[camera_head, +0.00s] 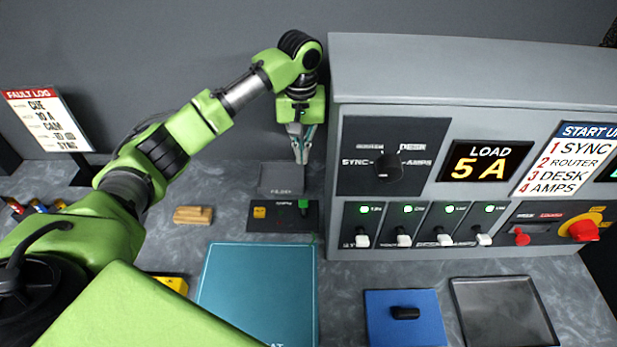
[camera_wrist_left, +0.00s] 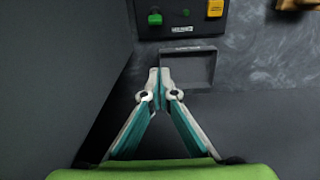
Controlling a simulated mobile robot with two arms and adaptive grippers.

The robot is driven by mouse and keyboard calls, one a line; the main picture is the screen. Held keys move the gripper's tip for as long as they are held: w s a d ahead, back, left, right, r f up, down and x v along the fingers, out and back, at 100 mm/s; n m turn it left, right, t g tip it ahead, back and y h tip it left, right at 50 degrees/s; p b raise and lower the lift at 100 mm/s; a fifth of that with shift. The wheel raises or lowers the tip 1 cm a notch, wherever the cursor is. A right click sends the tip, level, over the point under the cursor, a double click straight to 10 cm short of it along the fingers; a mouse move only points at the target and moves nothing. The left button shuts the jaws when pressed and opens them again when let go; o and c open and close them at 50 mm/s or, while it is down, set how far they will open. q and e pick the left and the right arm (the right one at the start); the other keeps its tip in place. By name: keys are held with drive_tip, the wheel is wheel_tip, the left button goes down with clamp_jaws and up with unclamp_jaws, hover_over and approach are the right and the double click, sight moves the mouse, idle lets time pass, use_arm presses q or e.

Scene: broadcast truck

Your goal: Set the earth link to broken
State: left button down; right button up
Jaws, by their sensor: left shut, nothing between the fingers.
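No label in view legibly reads earth link. A small black plate (camera_head: 283,226) lies on the bench left of the grey console, with a green handle or knob (camera_head: 303,205) and a yellow block (camera_head: 259,212). In the left wrist view the plate shows at the top with the green part (camera_wrist_left: 155,17) and the yellow block (camera_wrist_left: 215,8). Its small lettering is unreadable. My left gripper (camera_head: 301,158) points down beside the console, behind the plate and apart from it. Its fingertips (camera_wrist_left: 159,72) are together and empty. My right gripper is out of view.
A shallow grey tray (camera_head: 281,178) lies between gripper and plate.

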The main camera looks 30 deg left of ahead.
sight(304, 207)
use_arm(q)
drive_tip(key=f+p, duration=0.1)
drive_tip(key=f, duration=0.4)
drive_tip(key=f+p, duration=0.1)
drive_tip(key=f, duration=0.4)
drive_tip(key=shift+s, duration=0.2)
drive_tip(key=shift+s+d+r+p, duration=0.3)
drive_tip(key=shift+s+r+p, duration=0.05)
drive_tip(key=shift+s+p, duration=0.25)
drive_tip(key=shift+s+d+r+p, duration=0.3)
drive_tip(key=shift+s+p, duration=0.25)
drive_tip(key=shift+p, duration=0.05)
drive_tip(key=shift+s+d+r, duration=0.1)
drive_tip(key=shift+s+d, duration=0.1)
drive_tip(key=shift+s, duration=0.3)
drive_tip(key=shift+w, duration=0.15)
